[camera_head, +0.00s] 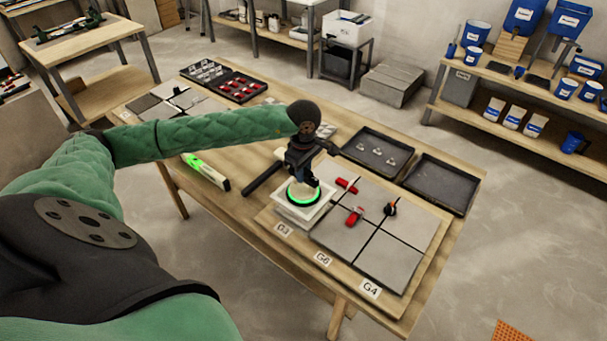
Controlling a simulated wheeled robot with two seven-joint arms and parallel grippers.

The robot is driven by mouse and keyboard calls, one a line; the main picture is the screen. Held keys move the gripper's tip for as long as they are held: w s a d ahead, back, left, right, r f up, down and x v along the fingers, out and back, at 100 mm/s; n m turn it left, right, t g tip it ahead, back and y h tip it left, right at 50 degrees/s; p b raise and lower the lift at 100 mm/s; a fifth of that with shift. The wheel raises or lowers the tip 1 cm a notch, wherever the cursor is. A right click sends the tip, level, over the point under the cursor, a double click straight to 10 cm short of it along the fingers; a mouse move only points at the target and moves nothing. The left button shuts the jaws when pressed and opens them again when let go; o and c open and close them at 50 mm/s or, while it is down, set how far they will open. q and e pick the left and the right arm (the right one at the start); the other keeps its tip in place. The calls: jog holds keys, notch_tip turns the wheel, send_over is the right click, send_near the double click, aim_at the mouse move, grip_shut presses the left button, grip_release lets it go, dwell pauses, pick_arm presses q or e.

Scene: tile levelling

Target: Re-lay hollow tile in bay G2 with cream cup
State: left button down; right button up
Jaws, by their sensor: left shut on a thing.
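My left gripper (302,182) points down at the front left of the tile board and is shut on a round suction cup (302,194). The cup has a pale body and a glowing green ring. It sits over a white square tile (288,210), which looks raised above the board; contact beneath is hidden. Grey tiles (390,258) lie to the right, split by dark joints. The front labels seem to read G3 (283,230), G6 (322,259) and G4 (370,289); I cannot make out a G2 label. My right gripper is not in view.
Red levelling pieces (354,216) and a dark knobbed piece (390,209) stand on the tiles. Two black trays (440,186) lie behind. A green-lit level (206,172) lies left on the workbench (225,190). Shelves with blue buckets stand at the back right.

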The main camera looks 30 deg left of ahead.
pick_arm(q)
jog(key=shift+r, duration=1.75)
